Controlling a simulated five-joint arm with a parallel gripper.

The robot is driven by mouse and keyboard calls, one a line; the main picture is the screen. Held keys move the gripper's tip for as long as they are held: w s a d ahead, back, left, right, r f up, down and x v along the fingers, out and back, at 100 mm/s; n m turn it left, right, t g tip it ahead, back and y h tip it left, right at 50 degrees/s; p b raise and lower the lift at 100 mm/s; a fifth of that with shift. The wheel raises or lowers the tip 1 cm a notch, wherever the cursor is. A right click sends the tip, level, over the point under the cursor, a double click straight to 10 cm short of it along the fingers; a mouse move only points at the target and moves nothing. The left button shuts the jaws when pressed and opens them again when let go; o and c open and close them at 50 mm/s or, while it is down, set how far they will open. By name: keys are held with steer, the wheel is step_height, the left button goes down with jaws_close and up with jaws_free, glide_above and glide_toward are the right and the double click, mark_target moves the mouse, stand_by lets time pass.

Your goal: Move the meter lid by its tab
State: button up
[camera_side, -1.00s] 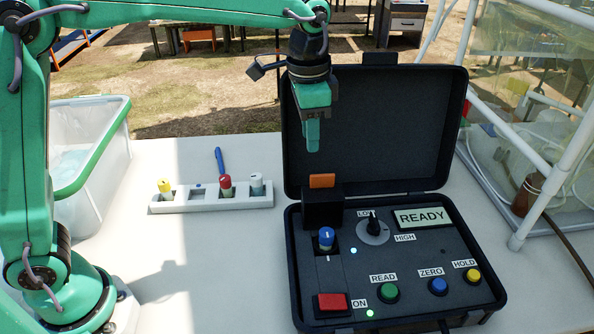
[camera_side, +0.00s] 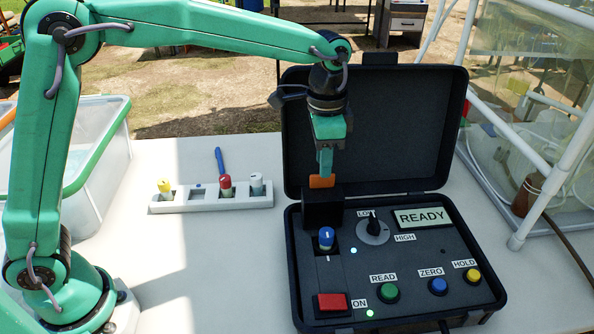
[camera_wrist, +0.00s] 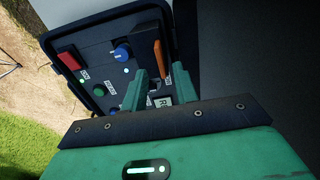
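The meter lid (camera_side: 322,208) is a small dark block standing upright at the back of the sample well in the black meter case. Its orange tab (camera_side: 322,181) sticks up on top and also shows in the wrist view (camera_wrist: 159,58). A blue-capped vial (camera_side: 326,239) sits in the well in front of the lid. My gripper (camera_side: 325,174) points down right at the tab. In the wrist view its two green fingers (camera_wrist: 160,80) are apart, with the tab's near end between or just beyond their tips. I cannot tell whether they touch it.
The case lid (camera_side: 400,120) stands open behind my gripper. The panel has a LOW/HIGH knob (camera_side: 374,227), a READY display (camera_side: 423,217), a red switch (camera_side: 333,302) and several buttons. A white vial rack (camera_side: 205,206) is left of the case, with bare table between.

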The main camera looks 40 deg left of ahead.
steer(key=shift+f, duration=1.85)
jaws_close()
